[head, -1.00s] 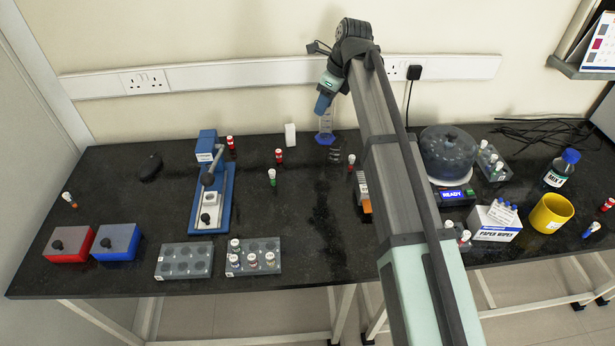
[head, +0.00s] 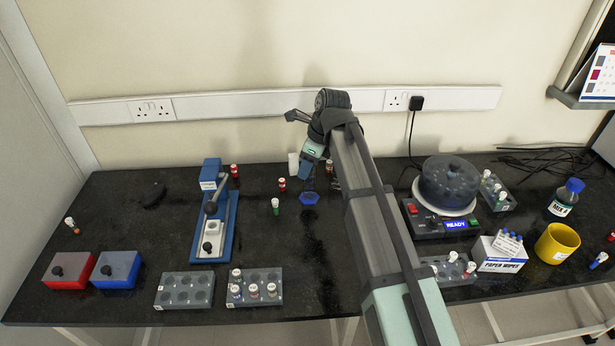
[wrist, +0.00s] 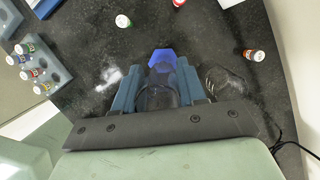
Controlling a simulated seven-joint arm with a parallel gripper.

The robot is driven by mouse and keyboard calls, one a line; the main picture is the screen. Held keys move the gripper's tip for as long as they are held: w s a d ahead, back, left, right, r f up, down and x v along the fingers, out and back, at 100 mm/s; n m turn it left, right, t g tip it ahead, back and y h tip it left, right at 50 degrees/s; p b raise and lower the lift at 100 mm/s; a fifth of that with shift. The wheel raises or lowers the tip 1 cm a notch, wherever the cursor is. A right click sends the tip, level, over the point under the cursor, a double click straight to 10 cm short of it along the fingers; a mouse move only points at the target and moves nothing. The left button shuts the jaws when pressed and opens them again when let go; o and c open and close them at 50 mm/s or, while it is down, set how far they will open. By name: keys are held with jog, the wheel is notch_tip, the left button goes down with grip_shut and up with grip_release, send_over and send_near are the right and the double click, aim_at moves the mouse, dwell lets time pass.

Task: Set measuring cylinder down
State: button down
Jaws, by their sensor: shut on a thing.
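The measuring cylinder has a clear body and a blue hexagonal base (head: 309,198). It is upright over the black bench, behind and right of the green-capped vial. My gripper (head: 306,174) is shut on its clear body, above the base. In the wrist view the blue base (wrist: 162,57) shows beyond the blue-grey fingers (wrist: 159,88), with the clear body between them. I cannot tell whether the base touches the bench.
A green-capped vial (head: 275,206) and a red-capped vial (head: 282,184) stand left of the cylinder. A white block (head: 293,164) is behind. A blue press (head: 214,225) stands further left, a centrifuge (head: 447,187) to the right. Bench in front of the cylinder is clear.

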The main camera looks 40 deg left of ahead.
jog(key=shift+f, duration=2)
jog(key=c, duration=0.6)
grip_release()
jog(key=shift+c, duration=0.2)
jog(key=v, duration=1.2)
